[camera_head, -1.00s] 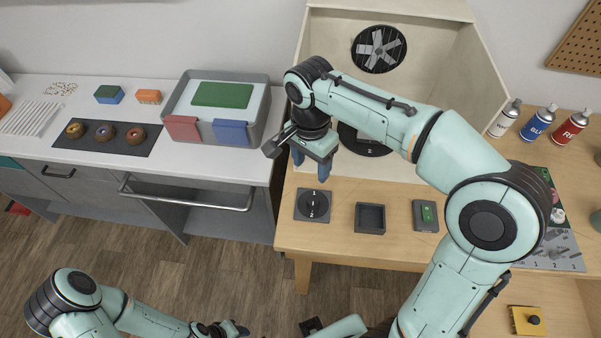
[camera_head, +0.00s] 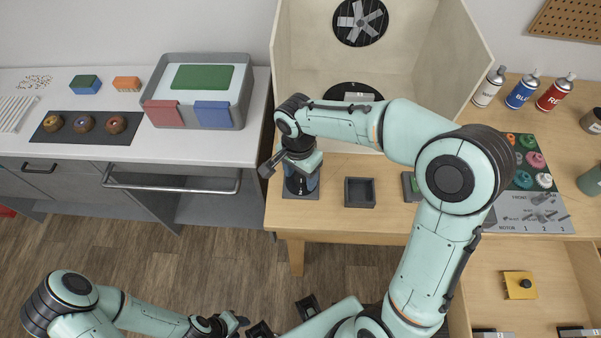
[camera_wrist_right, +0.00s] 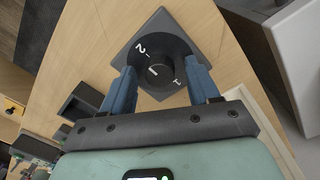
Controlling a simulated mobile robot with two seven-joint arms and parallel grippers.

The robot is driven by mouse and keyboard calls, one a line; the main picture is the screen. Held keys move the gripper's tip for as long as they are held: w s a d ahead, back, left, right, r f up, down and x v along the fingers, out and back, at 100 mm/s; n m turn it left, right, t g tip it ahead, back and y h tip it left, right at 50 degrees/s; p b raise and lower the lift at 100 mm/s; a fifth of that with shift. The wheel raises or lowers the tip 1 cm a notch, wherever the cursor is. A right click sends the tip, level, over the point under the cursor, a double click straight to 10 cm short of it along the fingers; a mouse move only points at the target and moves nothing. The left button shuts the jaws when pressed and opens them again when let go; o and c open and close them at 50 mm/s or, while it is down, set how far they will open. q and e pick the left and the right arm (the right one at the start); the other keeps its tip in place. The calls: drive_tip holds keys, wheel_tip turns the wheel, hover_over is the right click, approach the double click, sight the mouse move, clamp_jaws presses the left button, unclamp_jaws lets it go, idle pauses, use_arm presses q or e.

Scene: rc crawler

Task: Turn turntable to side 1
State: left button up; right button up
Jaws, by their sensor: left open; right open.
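A dark round dial (camera_wrist_right: 158,65) on a square plate carries white marks "1" and "2". In the head view its plate (camera_head: 288,192) is at the table's front left, mostly hidden by my right gripper (camera_head: 301,183). In the right wrist view my right gripper (camera_wrist_right: 163,78) is open, with its blue fingers on either side of the dial. I cannot tell whether they touch it. A black turntable disc (camera_head: 338,92) lies on the booth floor, partly covered by my right arm. My left gripper (camera_head: 238,324) is open at the bottom, away from the table.
A dark square tray (camera_head: 360,193) stands right of the dial. The pale booth (camera_head: 430,60) stands behind, with a fan in its back wall. Spray cans (camera_head: 521,90) stand at the right. A grey bin (camera_head: 246,90) is on the left counter.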

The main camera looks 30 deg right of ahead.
drive_tip(key=c, duration=1)
drive_tip(key=shift+c, duration=0.2)
